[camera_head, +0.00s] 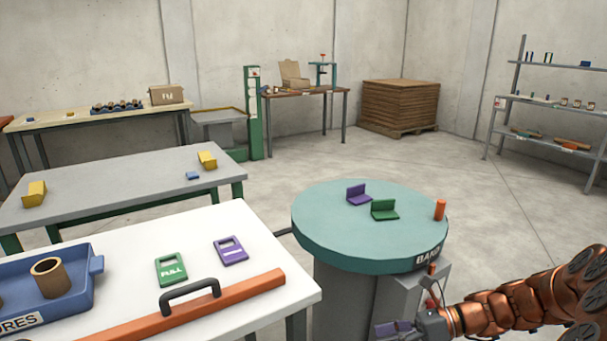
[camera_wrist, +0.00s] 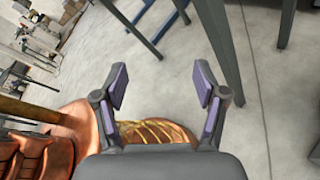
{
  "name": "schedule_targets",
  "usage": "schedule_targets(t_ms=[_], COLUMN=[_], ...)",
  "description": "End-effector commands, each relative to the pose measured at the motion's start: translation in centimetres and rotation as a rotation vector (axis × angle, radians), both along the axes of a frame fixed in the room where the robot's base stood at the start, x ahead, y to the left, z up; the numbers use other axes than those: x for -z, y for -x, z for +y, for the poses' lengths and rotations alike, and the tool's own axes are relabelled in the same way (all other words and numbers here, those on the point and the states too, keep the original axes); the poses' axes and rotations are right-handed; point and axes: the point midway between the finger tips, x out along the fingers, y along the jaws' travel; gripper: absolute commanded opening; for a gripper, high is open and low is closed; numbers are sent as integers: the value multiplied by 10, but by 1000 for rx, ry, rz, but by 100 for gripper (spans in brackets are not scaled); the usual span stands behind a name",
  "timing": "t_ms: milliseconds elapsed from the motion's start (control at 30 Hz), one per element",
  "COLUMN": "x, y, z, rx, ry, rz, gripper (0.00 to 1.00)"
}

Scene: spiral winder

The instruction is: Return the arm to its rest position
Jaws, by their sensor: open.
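My copper-coloured arm comes in from the lower right of the head view. My gripper (camera_head: 393,328) is at the bottom edge there, in front of the round turntable's grey base and below its top. In the wrist view my gripper (camera_wrist: 160,90) has its two purple-padded fingers spread apart with nothing between them. Bare concrete floor shows beyond the fingers, with part of my own arm below.
The teal round turntable (camera_head: 340,230) carries a purple bracket (camera_head: 357,195), a green bracket (camera_head: 384,210) and an orange peg (camera_head: 440,210). A white table (camera_head: 120,235) with a blue tray (camera_head: 75,290) stands at left. Shelves (camera_head: 545,105) stand at right. Floor behind the turntable is clear.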

Motion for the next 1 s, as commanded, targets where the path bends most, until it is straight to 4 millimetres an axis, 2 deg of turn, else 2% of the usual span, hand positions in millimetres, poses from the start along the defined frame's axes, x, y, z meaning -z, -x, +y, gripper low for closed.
schedule_targets(t_ms=[33, 200, 500, 767, 1000], x=[-7, -19, -30, -34, -36], y=[10, 45, 109, 160, 200], z=[11, 40, 64, 63, 45], rx=[-61, -265, -633, -964, -1276], ry=[34, 135, 288, 390, 466], rz=[-54, -229, -523, -757, -946], gripper=[71, 71, 71, 71, 71])
